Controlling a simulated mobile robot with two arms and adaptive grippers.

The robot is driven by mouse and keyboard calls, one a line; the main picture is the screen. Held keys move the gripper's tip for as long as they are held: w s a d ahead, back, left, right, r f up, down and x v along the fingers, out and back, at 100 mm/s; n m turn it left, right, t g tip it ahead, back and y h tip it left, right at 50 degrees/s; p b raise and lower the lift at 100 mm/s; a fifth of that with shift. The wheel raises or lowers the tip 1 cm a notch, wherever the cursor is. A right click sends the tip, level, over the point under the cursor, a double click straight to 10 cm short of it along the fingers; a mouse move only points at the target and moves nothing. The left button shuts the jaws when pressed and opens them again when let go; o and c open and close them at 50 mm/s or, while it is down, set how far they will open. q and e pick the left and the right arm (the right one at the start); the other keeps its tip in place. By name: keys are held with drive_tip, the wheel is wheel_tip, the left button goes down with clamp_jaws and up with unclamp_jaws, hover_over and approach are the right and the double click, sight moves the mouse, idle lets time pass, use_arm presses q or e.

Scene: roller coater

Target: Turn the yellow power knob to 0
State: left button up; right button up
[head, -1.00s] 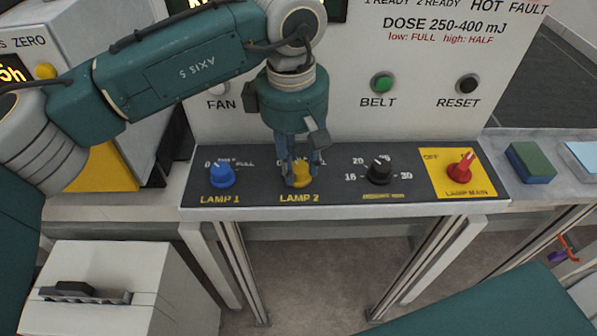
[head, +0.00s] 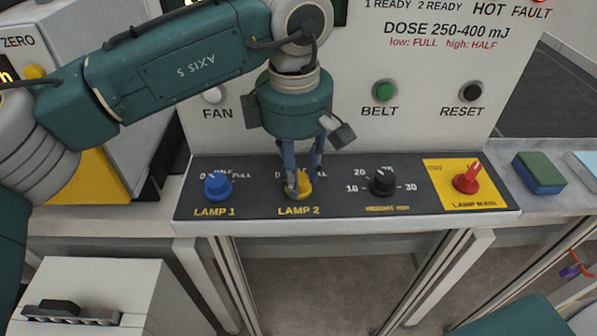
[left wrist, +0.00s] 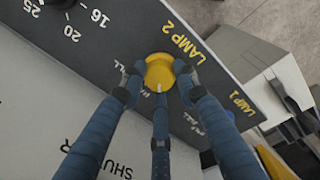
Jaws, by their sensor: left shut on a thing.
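The yellow knob (head: 305,185) sits above the LAMP 2 label on the dark control strip (head: 340,203). My left gripper (head: 300,187) comes down on it from above and is shut on it. In the left wrist view the yellow knob (left wrist: 158,66) lies between the fingertips of the left gripper (left wrist: 160,76). Its white pointer mark points down the picture, a little to the right of the partly visible HALF marking. The 0 mark is hidden behind a finger in that view. My right gripper is not in view.
FAN, BELT (head: 385,91) and RESET (head: 471,92) buttons are above. A green-and-blue block (head: 539,173) lies beyond the strip.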

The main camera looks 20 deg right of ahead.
use_arm(q)
drive_tip(key=shift+w+a+r, duration=0.1)
drive_tip(key=shift+w, duration=0.1)
drive_tip(key=o, duration=0.9)
drive_tip(key=shift+o, duration=1.3)
drive_tip(key=shift+a, duration=0.1)
drive_tip(key=shift+s+r, duration=0.1)
wheel_tip(320, 180, up, 12)
drive_tip(key=shift+s+a, duration=0.25)
drive_tip(key=shift+s, duration=0.05)
